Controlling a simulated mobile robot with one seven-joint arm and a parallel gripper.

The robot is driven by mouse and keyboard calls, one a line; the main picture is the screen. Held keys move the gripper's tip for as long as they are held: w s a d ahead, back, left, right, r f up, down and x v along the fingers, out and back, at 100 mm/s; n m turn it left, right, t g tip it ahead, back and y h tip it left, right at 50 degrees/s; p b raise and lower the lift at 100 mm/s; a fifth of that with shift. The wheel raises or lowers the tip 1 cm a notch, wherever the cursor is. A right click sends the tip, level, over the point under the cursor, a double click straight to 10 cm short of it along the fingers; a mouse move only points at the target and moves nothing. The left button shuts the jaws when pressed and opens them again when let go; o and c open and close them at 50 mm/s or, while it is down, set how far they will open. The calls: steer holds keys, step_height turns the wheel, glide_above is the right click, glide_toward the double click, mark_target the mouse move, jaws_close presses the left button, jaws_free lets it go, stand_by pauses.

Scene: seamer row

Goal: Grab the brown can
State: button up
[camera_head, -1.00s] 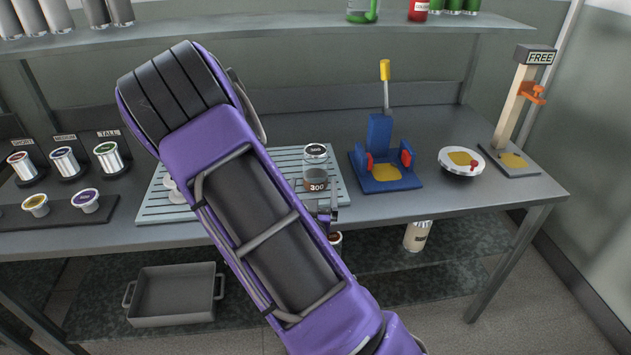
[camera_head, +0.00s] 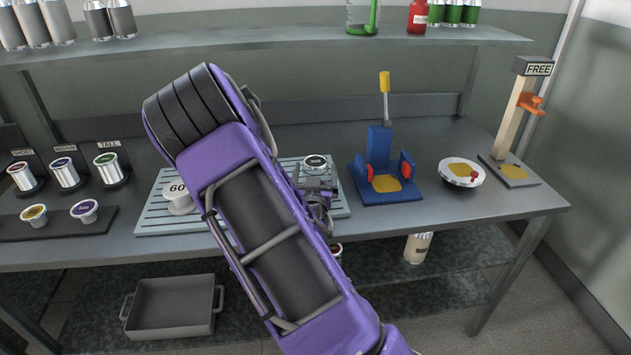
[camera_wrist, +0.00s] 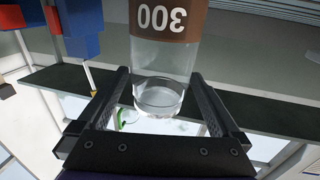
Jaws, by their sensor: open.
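The can with a brown band marked 300 (camera_wrist: 167,20) is upside down in the wrist view, with a clear or shiny end (camera_wrist: 160,92) towards me. That end lies between or just past the fingertips of my gripper (camera_wrist: 160,76); I cannot tell if they touch it. The fingers stand apart, one on each side. In the head view my gripper (camera_head: 318,192) is over the ribbed grey mat (camera_head: 150,222) and hides this can. A pale can with a brownish band (camera_head: 417,247) stands on the lower shelf.
A dark-topped tin (camera_head: 315,162) stands just behind my gripper. A white 60 piece (camera_head: 178,198) is left on the mat. The blue press (camera_head: 382,165), a round white gauge (camera_head: 461,172) and the FREE post (camera_head: 515,115) stand to the right. The upper shelf (camera_head: 290,40) runs above.

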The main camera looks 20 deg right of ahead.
steer(key=c, duration=1.2)
